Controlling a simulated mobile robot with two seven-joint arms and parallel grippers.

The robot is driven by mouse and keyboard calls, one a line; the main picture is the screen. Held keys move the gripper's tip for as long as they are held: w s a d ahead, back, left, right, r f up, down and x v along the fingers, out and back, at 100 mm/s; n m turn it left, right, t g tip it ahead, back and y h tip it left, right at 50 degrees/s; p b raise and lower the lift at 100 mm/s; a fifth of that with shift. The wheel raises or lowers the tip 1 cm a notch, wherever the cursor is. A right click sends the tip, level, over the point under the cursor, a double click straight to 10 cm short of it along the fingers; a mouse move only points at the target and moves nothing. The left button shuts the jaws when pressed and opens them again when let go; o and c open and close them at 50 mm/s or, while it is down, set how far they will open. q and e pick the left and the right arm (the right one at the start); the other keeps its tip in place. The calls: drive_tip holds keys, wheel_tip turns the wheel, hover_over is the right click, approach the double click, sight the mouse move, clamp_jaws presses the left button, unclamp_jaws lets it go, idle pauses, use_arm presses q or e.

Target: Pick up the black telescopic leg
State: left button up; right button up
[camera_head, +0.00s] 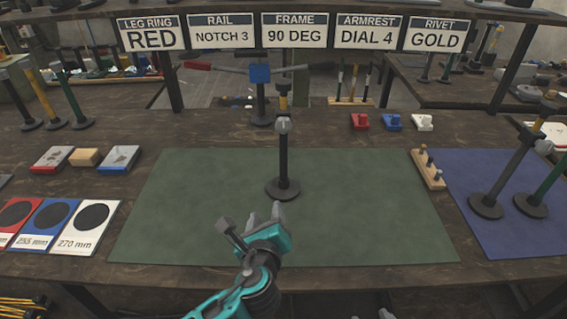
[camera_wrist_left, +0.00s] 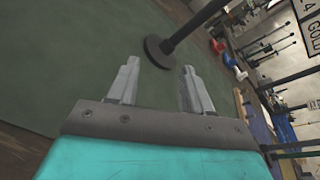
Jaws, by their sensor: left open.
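A black telescopic leg (camera_head: 283,158) stands upright on its round base on the green mat (camera_head: 190,215), with a grey knob at its top. It also shows in the left wrist view (camera_wrist_left: 192,26), where its base lies just beyond the fingertips. My left gripper (camera_head: 252,217) is open and empty, in front of the leg and a little to its left, apart from it. Its two grey fingers also show in the left wrist view (camera_wrist_left: 160,66). A small grey tip at the bottom edge of the head view may be my right gripper (camera_head: 386,314); its jaws cannot be made out.
A dark leg (camera_head: 500,180) and a green leg (camera_head: 545,185) stand on the blue mat (camera_head: 490,235) at right. A wooden peg block (camera_head: 428,170) sits at the green mat's right edge. Size cards (camera_head: 85,228) lie at left. The green mat around the leg is clear.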

sight(283, 150)
use_arm(q)
drive_tip(key=shift+w+d+r+m+t, duration=0.6)
drive_tip(key=shift+w+r+m, duration=0.4)
drive_tip(key=shift+w, duration=1.75)
drive_tip(key=shift+w+d+r+m+t, duration=0.55)
drive_tip(key=shift+w+r+m, duration=0.4)
drive_tip(key=shift+w, duration=1.8)
drive_tip(key=shift+w+d+r+m+t, duration=0.55)
drive_tip(key=shift+w+r+m, duration=0.45)
drive_tip(key=shift+w, duration=1.75)
drive_tip(key=shift+d+f, duration=0.1)
clamp_jaws()
